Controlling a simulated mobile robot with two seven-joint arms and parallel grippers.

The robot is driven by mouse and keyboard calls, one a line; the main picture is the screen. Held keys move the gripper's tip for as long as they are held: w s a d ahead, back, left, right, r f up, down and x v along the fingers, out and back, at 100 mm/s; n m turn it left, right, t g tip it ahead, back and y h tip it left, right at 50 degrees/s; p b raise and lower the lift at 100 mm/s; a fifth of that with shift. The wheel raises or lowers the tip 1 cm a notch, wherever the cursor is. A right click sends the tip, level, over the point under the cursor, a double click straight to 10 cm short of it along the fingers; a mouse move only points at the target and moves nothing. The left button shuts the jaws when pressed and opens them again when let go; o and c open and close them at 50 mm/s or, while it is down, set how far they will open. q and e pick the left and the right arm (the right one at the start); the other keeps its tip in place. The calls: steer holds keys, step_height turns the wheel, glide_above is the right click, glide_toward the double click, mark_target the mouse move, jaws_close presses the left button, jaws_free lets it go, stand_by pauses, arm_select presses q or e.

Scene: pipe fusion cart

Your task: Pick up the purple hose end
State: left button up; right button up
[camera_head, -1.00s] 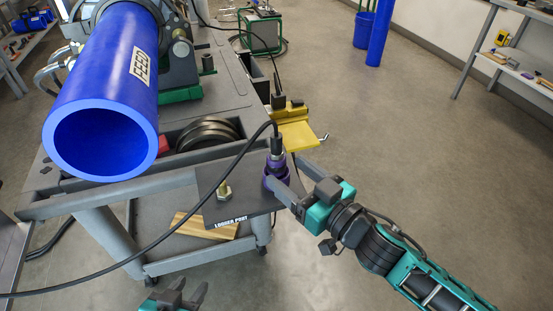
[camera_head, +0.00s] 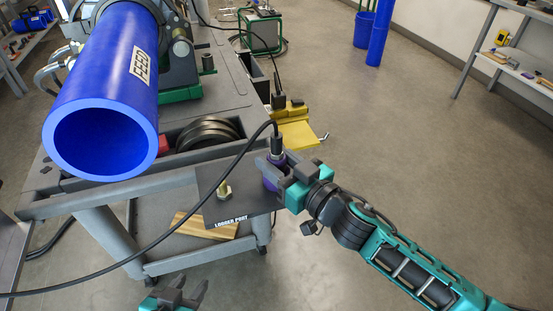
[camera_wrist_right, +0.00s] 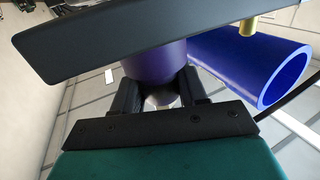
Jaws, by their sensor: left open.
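The purple hose end (camera_head: 271,184) stands upright at the logger port plate (camera_head: 236,207) on the cart's near right corner, with a black cable leaving its top. My right gripper (camera_head: 273,167) is at it, one finger on each side; whether the fingers press on it is unclear. In the right wrist view, the purple body (camera_wrist_right: 155,63) shows below a dark plate, between the two dark fingers of my right gripper (camera_wrist_right: 160,90). My left gripper (camera_head: 185,292) is open and empty at the bottom edge, well away from the hose end.
A large blue pipe marked FEED (camera_head: 105,100) lies on the cart at left. A brass bolt (camera_head: 224,190) stands on the port plate close to the hose end. The black cable (camera_head: 190,222) loops across the front. Floor at right is free.

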steer(key=c, duration=0.6)
steer(key=shift+o, duration=0.2)
steer(key=shift+r, duration=0.15)
